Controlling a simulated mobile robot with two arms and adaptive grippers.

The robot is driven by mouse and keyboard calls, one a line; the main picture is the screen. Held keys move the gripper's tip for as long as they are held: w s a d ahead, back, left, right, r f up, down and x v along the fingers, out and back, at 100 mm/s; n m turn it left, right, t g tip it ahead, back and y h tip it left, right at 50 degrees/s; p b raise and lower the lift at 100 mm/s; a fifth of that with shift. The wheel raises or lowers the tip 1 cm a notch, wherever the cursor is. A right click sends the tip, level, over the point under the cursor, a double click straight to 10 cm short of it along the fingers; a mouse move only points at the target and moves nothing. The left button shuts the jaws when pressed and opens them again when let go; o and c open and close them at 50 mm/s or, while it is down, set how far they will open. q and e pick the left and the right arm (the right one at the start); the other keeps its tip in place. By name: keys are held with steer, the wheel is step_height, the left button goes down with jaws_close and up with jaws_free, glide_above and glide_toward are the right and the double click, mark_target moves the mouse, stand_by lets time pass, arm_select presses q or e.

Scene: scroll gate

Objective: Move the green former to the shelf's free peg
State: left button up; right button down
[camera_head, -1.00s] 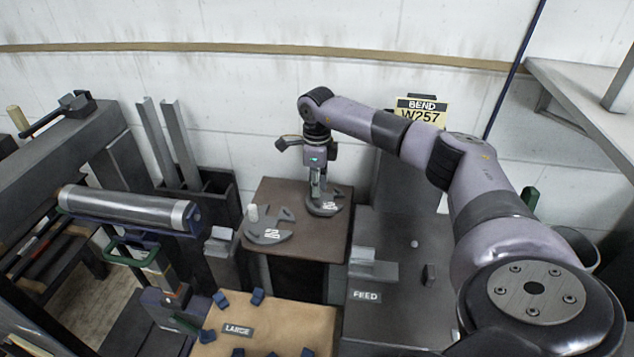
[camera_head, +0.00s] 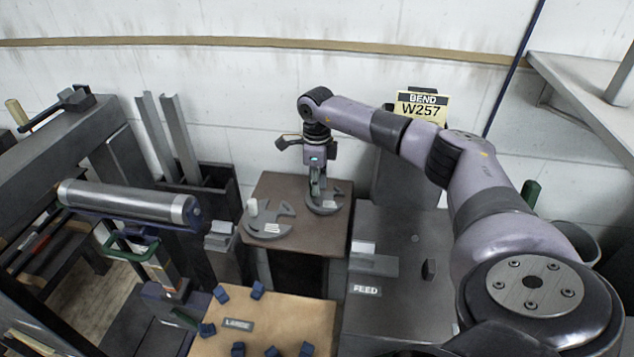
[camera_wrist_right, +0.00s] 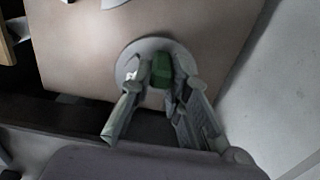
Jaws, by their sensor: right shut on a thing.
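My right gripper (camera_head: 318,188) reaches down from above at the back of a brown-topped stand (camera_head: 287,190). Its fingers (camera_wrist_right: 163,100) are shut on the green block-shaped grip of the green former (camera_wrist_right: 160,70). The former has a round grey plate, which shows in the head view (camera_head: 326,205) with white marking on it. The plate appears to rest on the stand top, near its right edge. I cannot make out a free peg or say which structure is the named shelf. My left gripper is not in view.
A second grey former (camera_head: 268,222) with a white grip lies left on the stand. A roller (camera_head: 128,206) stands at left. A tan board (camera_head: 275,325) with blue blocks is in front. A grey FEED table (camera_head: 390,315) is at right. A grey ledge (camera_head: 590,85) juts out upper right.

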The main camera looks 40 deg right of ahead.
steer(key=shift+f, duration=0.2)
stand_by(0.6)
steer(key=c, duration=1.6)
jaws_free()
steer(key=shift+o, duration=0.8)
step_height(320, 180, up, 12)
steer(key=shift+r, duration=0.1)
